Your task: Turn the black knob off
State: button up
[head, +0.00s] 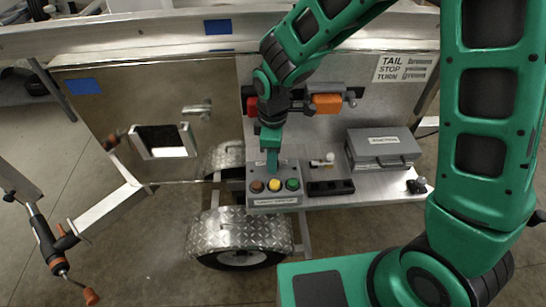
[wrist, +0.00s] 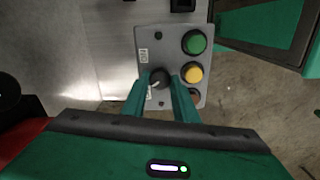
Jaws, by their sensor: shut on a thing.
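The grey control box (head: 272,199) sits on the trailer's shelf in the head view, with red, yellow and green buttons along its front. In the wrist view the box (wrist: 151,45) fills the upper middle. The black knob (wrist: 158,79) is on its face, beside the yellow button (wrist: 193,75) and a small white label. My gripper (wrist: 159,88) is shut on the knob, one teal finger on each side. A white mark shows on the knob. In the head view my gripper (head: 272,160) reaches down to the box from above and hides the knob.
A grey lidded box (head: 380,150) and a black block (head: 331,188) stand right of the control box. An orange part (head: 327,103) is on the panel behind. A diamond-plate fender (head: 240,230) lies below left. A ball-ended black piece (head: 417,186) sits at the shelf's right.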

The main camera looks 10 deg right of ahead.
jog(key=shift+w+d+n, duration=0.15)
jog(key=shift+d+n, duration=0.05)
jog(key=shift+n, duration=0.8)
jog(key=o, duration=0.9)
jog(key=shift+o, duration=0.8)
jog(key=shift+a, duration=0.1)
notch_tip(320, 180, up, 11)
jog(key=shift+f, duration=0.1)
